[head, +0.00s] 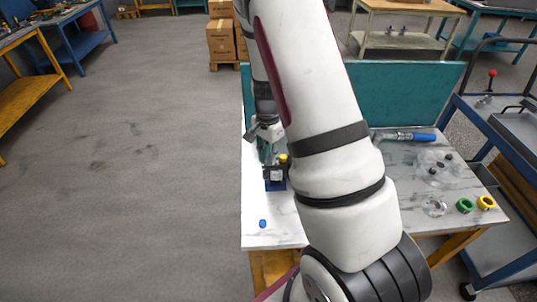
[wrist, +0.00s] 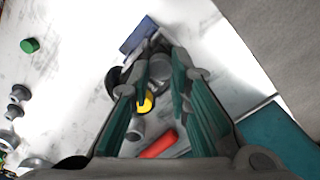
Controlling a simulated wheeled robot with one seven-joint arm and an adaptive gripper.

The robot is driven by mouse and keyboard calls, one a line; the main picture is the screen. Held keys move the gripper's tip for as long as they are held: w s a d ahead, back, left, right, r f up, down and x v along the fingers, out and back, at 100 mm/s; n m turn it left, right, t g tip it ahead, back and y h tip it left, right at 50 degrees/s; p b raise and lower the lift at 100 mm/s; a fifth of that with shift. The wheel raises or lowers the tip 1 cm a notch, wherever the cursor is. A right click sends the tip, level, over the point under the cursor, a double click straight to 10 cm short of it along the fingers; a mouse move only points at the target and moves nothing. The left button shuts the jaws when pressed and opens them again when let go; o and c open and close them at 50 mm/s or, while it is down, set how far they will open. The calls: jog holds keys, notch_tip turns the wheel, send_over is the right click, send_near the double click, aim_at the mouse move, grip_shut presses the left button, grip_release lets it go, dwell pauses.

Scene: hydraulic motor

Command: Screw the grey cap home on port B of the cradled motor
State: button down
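The motor (head: 274,174) is a dark body in a blue cradle (head: 276,187) on the white bench; the cradle also shows in the wrist view (wrist: 138,36). My gripper (head: 266,155) points down over the motor. In the wrist view its teal-padded fingers (wrist: 160,68) stand apart on either side of a round grey part (wrist: 160,70), seemingly the grey cap at a port. I cannot tell whether the pads touch it, nor how far it is seated. A yellow cap (wrist: 145,102) sits beside it on the motor, also visible in the head view (head: 283,158). The port's threads are hidden.
A blue cap (head: 262,223) lies toward the bench front. A blue-handled tool (head: 408,136), a clear bag (head: 437,165) and green (head: 465,205) and yellow (head: 486,202) rings lie right.

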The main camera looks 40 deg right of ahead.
jog(key=m, duration=0.3)
jog(key=shift+m, duration=1.4)
jog(key=shift+f+m+b, duration=0.1)
jog(key=shift+m+b, duration=0.2)
jog(key=shift+m, duration=1.2)
jog(key=c, duration=1.7)
grip_release()
jog(key=shift+r+p, duration=0.9)
jog(key=shift+r, duration=0.9)
